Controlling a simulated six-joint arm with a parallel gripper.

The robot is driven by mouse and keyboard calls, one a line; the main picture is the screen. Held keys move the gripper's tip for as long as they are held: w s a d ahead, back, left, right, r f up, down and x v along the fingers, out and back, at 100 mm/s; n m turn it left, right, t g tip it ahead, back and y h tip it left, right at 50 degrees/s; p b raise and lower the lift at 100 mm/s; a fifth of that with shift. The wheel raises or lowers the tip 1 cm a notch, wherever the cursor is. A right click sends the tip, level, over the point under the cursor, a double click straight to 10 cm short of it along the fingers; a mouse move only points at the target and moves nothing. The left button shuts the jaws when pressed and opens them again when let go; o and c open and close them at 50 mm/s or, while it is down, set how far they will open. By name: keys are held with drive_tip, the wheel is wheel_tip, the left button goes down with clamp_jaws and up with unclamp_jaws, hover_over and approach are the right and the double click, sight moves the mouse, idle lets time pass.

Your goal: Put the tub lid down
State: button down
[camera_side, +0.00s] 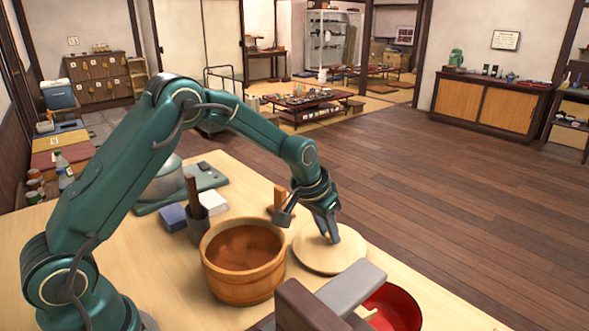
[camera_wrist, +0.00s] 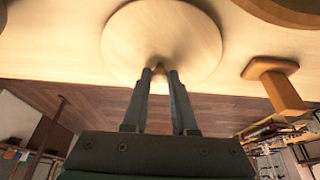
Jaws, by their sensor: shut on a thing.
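The tub lid (camera_side: 318,260) is a pale round wooden disc, at or just above the light wooden table, to the right of the tub. I cannot tell whether it touches the table. My gripper (camera_side: 331,238) points down over it, shut on its small knob. The wrist view shows the lid (camera_wrist: 135,45) and my fingertips (camera_wrist: 160,70) closed at the knob. The wooden tub (camera_side: 243,289) stands open beside the lid, brown inside; its edge shows in the wrist view (camera_wrist: 292,10).
A small wooden stand (camera_wrist: 270,68) is near the lid. A red bowl (camera_side: 400,308) and a grey-brown piece (camera_side: 350,287) are in front. A dark holder (camera_side: 200,225), blue box (camera_side: 173,219) and white box (camera_side: 213,202) stand behind the tub. The table's edge is close beyond the lid.

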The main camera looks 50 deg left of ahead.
drive_tip(key=c, duration=0.7)
unclamp_jaws()
drive_tip(key=shift+f, duration=0.1)
drive_tip(key=shift+r, duration=0.45)
drive_tip(key=v, duration=1.1)
drive_tip(key=s+d+r+t, duration=0.1)
drive_tip(key=s+d+r, duration=0.1)
drive_tip(key=s, duration=1.9)
drive_tip(key=shift+s, duration=0.4)
